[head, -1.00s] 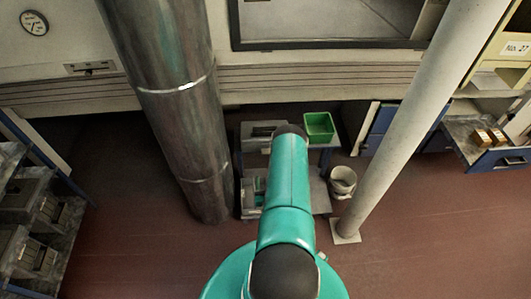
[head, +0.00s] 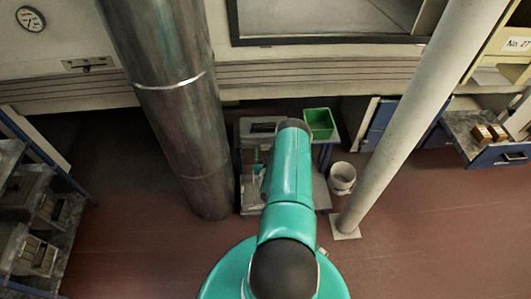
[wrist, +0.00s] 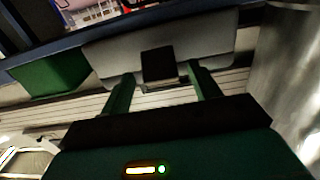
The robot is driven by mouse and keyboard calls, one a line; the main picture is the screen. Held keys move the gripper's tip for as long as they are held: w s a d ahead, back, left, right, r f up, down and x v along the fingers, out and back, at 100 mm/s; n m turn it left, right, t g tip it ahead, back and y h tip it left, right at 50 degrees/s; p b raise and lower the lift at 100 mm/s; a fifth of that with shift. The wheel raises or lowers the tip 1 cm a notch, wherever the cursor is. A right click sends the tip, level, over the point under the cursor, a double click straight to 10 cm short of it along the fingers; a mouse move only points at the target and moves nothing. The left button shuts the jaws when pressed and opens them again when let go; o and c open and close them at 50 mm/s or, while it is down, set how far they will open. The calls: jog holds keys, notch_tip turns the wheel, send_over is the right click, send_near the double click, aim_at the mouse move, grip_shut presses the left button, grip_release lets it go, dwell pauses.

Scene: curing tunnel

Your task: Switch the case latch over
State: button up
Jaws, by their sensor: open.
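A grey case (head: 250,128) with a dark strip on top stands on the cart, partly hidden behind my arm in the head view. In the wrist view the grey case (wrist: 205,38) spans the upper middle. A black block (wrist: 158,66) sits at its near edge; I cannot tell if it is the latch or the handle. My gripper (wrist: 161,78) is open, its two green fingers pointing at the case, one on each side of the black block. Contact cannot be made out. In the head view my gripper is hidden behind my arm.
A green bin (head: 319,122) stands beside the case on the cart (head: 244,195); the bin also shows in the wrist view (wrist: 50,76). A thick metal column (head: 175,120) is close on the left. A white bucket (head: 342,178) and a pale pole (head: 395,140) are on the right.

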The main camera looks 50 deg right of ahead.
jog(key=shift+w+d, duration=0.1)
jog(key=c, duration=1)
